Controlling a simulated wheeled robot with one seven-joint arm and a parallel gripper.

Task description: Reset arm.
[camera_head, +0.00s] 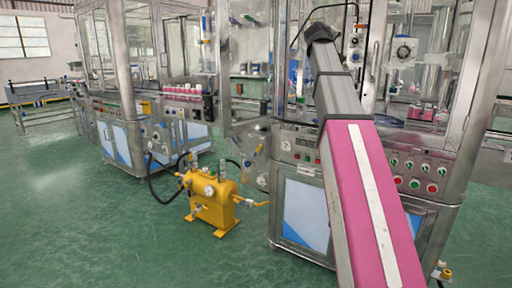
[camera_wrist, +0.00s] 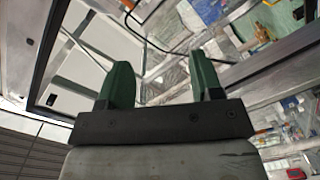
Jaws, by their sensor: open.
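My gripper (camera_wrist: 160,80) shows in the wrist view as two dark green fingers on a black crossbar. The fingers stand wide apart, and nothing is between them. The wrist view is tilted and shows metal framing and clear panels beyond the fingertips. I cannot make out the gripper in the head view. No object touches the fingers.
A metal-framed machine with a button panel (camera_head: 416,186) stands at the right. A long slanted pink and grey part (camera_head: 345,190) crosses before it; I cannot tell its mounting. A yellow pump (camera_head: 212,200) with hoses stands on the floor. Green floor (camera_head: 80,225) is clear at left.

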